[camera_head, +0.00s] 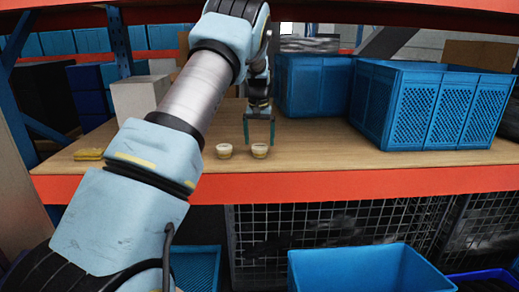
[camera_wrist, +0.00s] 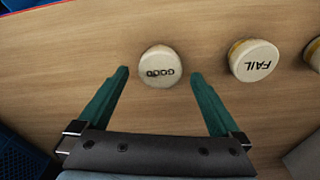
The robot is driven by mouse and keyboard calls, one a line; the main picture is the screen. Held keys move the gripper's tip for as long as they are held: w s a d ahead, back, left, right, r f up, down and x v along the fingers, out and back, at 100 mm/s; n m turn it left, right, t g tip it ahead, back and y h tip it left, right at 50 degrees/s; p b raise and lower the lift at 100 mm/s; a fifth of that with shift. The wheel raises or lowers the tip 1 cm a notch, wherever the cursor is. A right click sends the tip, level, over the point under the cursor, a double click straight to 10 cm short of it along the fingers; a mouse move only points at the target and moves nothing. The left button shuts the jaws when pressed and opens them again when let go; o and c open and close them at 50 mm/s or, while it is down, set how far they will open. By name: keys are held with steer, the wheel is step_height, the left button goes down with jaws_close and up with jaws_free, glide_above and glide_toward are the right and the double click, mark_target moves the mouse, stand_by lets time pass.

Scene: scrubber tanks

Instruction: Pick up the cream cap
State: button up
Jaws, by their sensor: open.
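A round cream cap marked GOOD (camera_wrist: 160,68) lies on the wooden shelf, its lettering upside down in the wrist view. It also shows in the head view (camera_head: 260,151), below my gripper (camera_head: 259,142). My gripper is open, its two teal fingers pointing down. In the wrist view the fingertips are on either side of this cap, with a gap on each side and nothing held. A second cream-topped cap marked FAIL (camera_wrist: 253,61) with a yellowish side lies to its right. It appears on the left in the head view (camera_head: 224,151).
Another round piece (camera_wrist: 314,54) is cut off at the wrist view's right edge. A large blue crate (camera_head: 430,108) and another blue crate (camera_head: 312,85) stand on the shelf at right. A white box (camera_head: 138,97) and yellow items (camera_head: 90,154) are left. An orange beam (camera_head: 350,186) edges the shelf.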

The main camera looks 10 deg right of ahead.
mark_target(259, 146)
steer(key=shift+w+f+p, duration=0.15)
steer(key=shift+f+p, duration=0.25)
steer(key=shift+f, duration=0.6)
steer(key=shift+w+f+p, duration=0.1)
steer(key=shift+f+p, duration=0.25)
steer(key=shift+f, duration=0.65)
steer(key=shift+c, duration=0.2)
steer(key=shift+r, duration=0.1)
steer(key=c, duration=1.4)
